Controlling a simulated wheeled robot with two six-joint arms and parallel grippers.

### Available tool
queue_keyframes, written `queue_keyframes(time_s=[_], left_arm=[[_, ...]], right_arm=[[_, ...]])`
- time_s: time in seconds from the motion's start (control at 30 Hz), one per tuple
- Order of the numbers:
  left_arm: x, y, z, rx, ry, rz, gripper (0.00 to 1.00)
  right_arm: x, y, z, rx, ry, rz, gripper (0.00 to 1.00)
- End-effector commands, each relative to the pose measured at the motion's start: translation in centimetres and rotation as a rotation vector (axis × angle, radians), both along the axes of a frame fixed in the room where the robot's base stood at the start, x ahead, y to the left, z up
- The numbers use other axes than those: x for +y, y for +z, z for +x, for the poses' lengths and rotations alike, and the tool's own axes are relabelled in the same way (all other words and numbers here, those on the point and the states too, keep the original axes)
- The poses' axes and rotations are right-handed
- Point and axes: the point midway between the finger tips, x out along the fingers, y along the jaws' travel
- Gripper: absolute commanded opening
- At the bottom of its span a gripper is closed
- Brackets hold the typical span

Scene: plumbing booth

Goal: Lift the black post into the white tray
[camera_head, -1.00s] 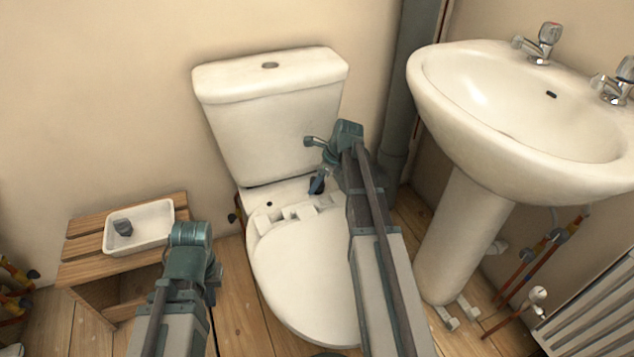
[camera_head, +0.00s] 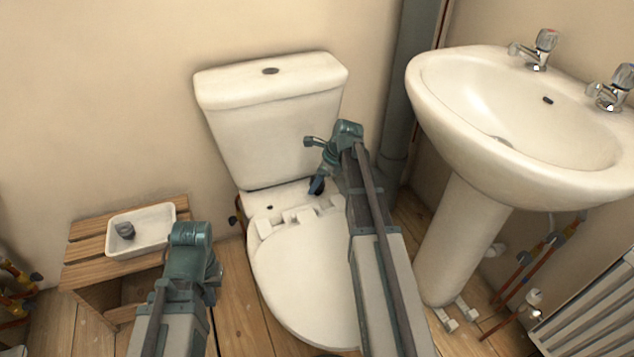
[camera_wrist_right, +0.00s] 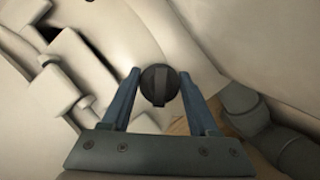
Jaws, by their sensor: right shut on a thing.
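The black post (camera_wrist_right: 158,84) shows in the right wrist view as a round dark piece with a raised bar, between my blue fingers. My right gripper (camera_head: 317,186) is shut on it at the back of the toilet, by the seat hinge area. In the head view the post is a small dark spot, mostly hidden by the fingers; I cannot tell whether it is clear of the toilet. The white tray (camera_head: 164,238) sits on a wooden stool at left, with a small dark grey piece (camera_head: 125,230) inside. My left gripper (camera_head: 213,290) hangs right of the stool; its fingers are unclear.
The toilet (camera_head: 300,262) with its lid down and its cistern (camera_head: 270,115) fill the middle. The washbasin (camera_head: 520,120) and its pedestal stand close to the right of my right arm. The wooden stool (camera_head: 85,252) carries the tray. Pipes run along both sides.

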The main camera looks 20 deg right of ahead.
Motion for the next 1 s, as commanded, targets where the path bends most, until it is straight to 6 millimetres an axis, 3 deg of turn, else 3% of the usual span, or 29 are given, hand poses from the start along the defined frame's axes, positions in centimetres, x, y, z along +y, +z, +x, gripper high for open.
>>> queue_keyframes(time_s=[1.0], left_arm=[[0.0,2.4,0.0,0.0,0.0,0.0,0.0]], right_arm=[[0.0,2.4,0.0,0.0,0.0,0.0,0.07]])
